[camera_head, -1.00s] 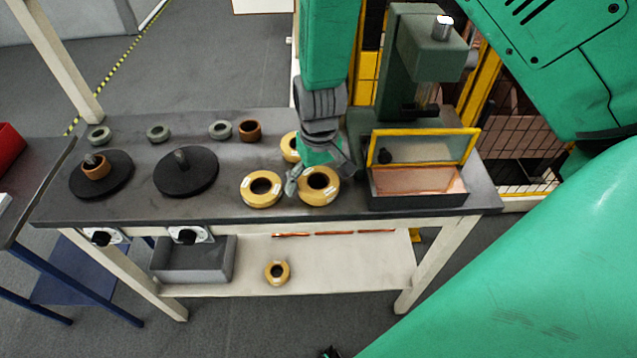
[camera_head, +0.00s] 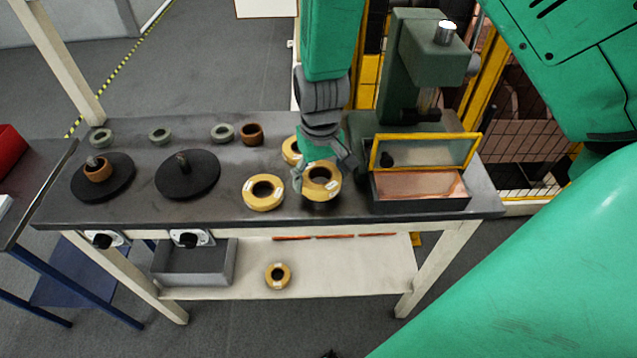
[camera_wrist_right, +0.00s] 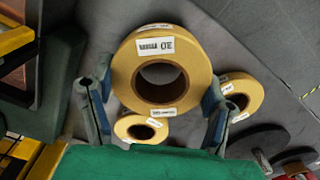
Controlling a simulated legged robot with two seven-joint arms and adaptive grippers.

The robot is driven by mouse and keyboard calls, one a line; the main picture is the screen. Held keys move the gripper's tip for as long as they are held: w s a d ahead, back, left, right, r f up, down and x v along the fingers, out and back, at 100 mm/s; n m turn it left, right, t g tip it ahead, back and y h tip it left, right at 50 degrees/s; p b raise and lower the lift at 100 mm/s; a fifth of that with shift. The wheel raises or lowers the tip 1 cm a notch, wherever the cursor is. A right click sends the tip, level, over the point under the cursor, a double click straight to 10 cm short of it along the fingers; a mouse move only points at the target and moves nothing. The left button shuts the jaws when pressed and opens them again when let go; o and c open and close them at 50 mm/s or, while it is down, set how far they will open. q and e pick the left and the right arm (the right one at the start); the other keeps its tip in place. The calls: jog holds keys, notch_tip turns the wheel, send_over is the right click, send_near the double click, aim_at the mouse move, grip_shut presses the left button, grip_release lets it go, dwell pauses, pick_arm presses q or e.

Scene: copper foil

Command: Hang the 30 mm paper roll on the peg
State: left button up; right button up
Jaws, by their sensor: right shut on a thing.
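My right gripper (camera_head: 321,172) is shut on a yellow paper roll (camera_head: 322,188), which it holds just above the bench near its front edge. In the right wrist view the held roll (camera_wrist_right: 188,77) sits between the two fingers; its white label appears to read 30, upside down. My left gripper is not in view.
Two other yellow rolls lie close by, one left of the held roll (camera_head: 263,193) and one behind it (camera_head: 291,150). Small green and brown rings line the back edge. A yellow-framed box (camera_head: 420,190) and green press (camera_head: 412,65) stand right. Another roll (camera_head: 277,275) is on the lower shelf.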

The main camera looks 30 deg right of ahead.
notch_tip(320, 180, up, 14)
jog(key=p, duration=0.7)
jog(key=shift+p, duration=0.4)
